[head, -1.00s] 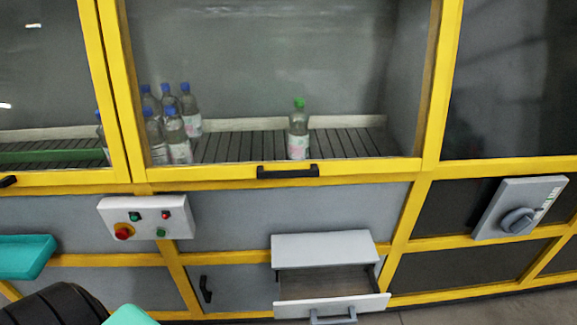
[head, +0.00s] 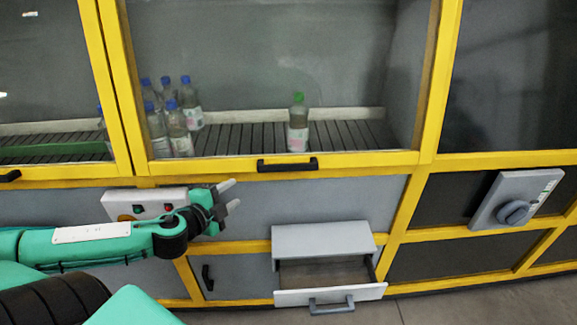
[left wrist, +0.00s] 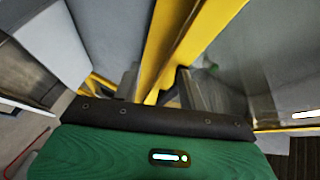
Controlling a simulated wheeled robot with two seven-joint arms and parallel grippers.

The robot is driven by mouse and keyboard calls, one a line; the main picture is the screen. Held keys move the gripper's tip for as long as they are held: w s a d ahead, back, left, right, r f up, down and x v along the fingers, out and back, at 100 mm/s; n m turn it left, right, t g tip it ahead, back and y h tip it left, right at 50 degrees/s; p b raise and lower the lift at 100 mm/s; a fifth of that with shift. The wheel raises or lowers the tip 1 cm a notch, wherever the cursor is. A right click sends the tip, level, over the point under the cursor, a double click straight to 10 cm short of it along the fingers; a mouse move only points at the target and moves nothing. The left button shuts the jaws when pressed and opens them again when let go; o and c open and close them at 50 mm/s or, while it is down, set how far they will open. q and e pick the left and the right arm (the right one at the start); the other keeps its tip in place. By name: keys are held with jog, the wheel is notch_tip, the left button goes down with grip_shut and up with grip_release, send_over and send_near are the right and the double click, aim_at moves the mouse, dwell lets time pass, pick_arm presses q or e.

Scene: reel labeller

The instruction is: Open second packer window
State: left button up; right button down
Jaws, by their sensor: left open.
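The packer window (head: 270,60) in the middle of the head view is a large clear pane in a yellow frame, and it is closed. Its black handle (head: 287,164) is on the bottom yellow rail. My left gripper (head: 231,194) is open and empty, in front of the grey panel, below and left of the handle and apart from it. In the left wrist view the two fingers (left wrist: 158,92) are spread, with a yellow rail and a dark handle-like part beyond them. My right gripper is not in view.
Several blue-capped bottles (head: 178,128) and one green-capped bottle (head: 298,125) stand on the conveyor behind the pane. A drawer (head: 330,295) stands open below. The control box (head: 125,202) is partly behind my left arm. A grey rotary switch (head: 515,211) is at right.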

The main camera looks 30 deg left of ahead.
pick_arm(q)
jog(key=d+r+m+h, duration=0.3)
jog(key=d+r, duration=0.3)
jog(key=d, duration=0.1)
jog(key=shift+m+h, duration=0.3)
jog(key=shift+m, duration=0.1)
jog(key=shift+w, duration=0.15)
jog(key=b, duration=0.1)
send_near(287, 169)
jog(key=shift+w, duration=1.05)
jog(key=shift+d+p+x, duration=0.2)
jog(key=shift+p+x, duration=0.35)
jog(key=shift+x, duration=0.9)
jog(key=p+x, duration=0.1)
jog(key=x, duration=0.3)
jog(key=shift+w+f+p, duration=0.1)
jog(key=shift+w+p, duration=0.15)
jog(key=shift+p, duration=0.05)
jog(key=shift+w+d+f, duration=0.2)
jog(key=shift+w+f, duration=0.05)
jog(key=shift+w, duration=0.3)
